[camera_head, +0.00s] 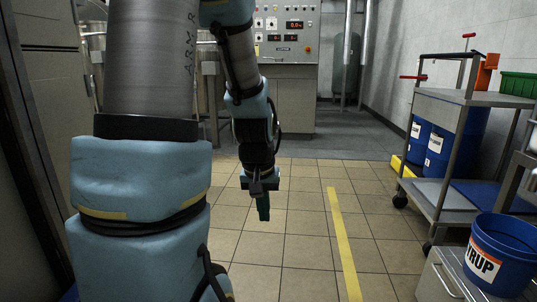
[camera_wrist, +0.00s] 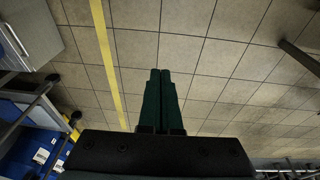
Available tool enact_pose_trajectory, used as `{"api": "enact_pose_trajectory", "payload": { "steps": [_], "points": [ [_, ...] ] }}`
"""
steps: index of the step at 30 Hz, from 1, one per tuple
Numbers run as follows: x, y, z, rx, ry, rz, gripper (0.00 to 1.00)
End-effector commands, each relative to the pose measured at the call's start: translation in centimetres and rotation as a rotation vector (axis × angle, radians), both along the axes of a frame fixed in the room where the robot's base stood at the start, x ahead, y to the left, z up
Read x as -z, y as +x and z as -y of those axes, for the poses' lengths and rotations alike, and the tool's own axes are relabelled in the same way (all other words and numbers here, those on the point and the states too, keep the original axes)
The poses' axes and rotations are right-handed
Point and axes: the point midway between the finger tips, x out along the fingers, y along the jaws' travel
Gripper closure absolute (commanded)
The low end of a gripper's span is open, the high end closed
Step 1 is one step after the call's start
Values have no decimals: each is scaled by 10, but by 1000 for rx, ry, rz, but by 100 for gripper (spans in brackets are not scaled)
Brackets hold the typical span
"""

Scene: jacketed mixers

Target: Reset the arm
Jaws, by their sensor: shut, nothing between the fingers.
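My gripper (camera_head: 263,207) hangs from the end of my arm in the head view and points down over the tiled floor. In the wrist view my gripper (camera_wrist: 160,75) shows two dark green fingers side by side and touching. It is shut and holds nothing. My arm comes down from the top of the head view and is bent, with the wrist left of the yellow floor line. The gripper is apart from everything around it.
A grey cart (camera_head: 446,95) with blue drums (camera_head: 437,150) stands at the right. A blue bucket (camera_head: 500,250) is at the lower right. A control panel (camera_head: 290,35) stands at the back. The tiled floor around the yellow line (camera_head: 343,240) is clear.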

Motion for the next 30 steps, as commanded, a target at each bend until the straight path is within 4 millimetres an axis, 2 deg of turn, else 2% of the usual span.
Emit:
{"api": "enact_pose_trajectory", "payload": {
  "steps": [1, 6, 7, 17, 30],
  "points": [
    [-4, -13, -18, -16, 12, -11, 100],
    [-14, -58, -62, -41, 52, -60, 100],
    [-27, -55, -58, -33, 50, -58, 100],
    [-98, -53, -56, -32, 49, -58, 100],
    [-238, -52, -56, -32, 48, -57, 100]
  ]
}}
